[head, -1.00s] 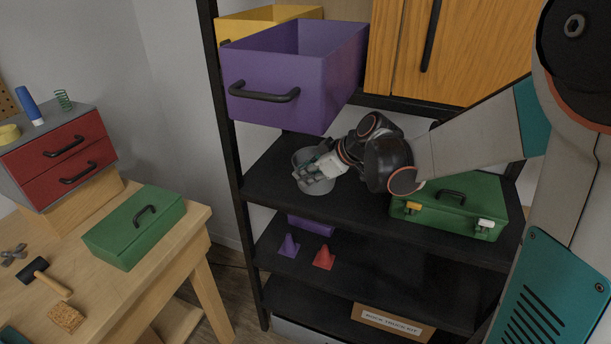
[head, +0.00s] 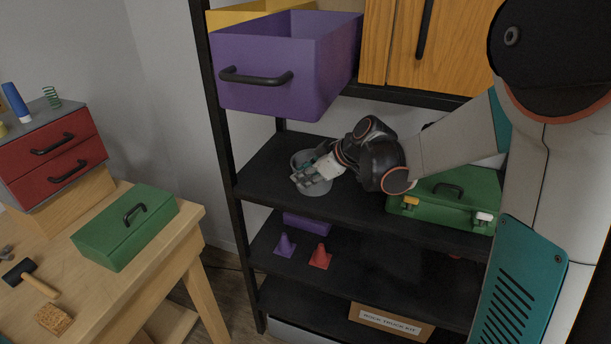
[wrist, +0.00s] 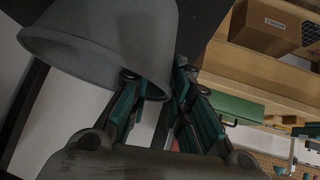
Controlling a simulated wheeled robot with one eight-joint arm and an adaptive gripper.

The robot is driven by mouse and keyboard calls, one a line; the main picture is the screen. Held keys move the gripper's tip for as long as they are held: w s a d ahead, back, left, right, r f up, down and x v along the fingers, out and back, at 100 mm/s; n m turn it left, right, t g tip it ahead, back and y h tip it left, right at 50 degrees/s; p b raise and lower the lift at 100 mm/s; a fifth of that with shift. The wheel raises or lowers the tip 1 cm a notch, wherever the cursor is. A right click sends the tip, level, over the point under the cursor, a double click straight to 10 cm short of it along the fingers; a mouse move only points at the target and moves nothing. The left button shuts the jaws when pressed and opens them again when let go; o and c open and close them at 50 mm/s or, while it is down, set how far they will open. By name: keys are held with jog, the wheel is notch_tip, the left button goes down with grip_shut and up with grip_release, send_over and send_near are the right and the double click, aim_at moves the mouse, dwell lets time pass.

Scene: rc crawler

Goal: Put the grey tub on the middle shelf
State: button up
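The grey tub (head: 316,187) is upright at the left part of the black shelf (head: 262,172) that also bears a green toolbox. I cannot tell whether its base touches the shelf. My gripper (head: 318,173) is at the tub's rim in the head view and hides part of its opening. In the wrist view the tub (wrist: 95,40) fills the upper left. My gripper (wrist: 158,82) has its fingers on either side of the tub's wall near the rim, and appears shut on it.
The green toolbox (head: 450,213) stands right of the tub. An open purple drawer (head: 280,85) juts out above. Purple (head: 284,244) and red cones (head: 320,257) stand on the shelf below. A wooden table (head: 165,240) with another green box (head: 125,230) is at left.

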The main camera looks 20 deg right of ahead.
jog(key=shift+o, duration=0.3)
jog(key=shift+r, duration=0.2)
jog(key=p+v, duration=0.2)
jog(key=v, duration=0.5)
jog(key=shift+s+d+p, duration=0.15)
jog(key=shift+p, duration=0.25)
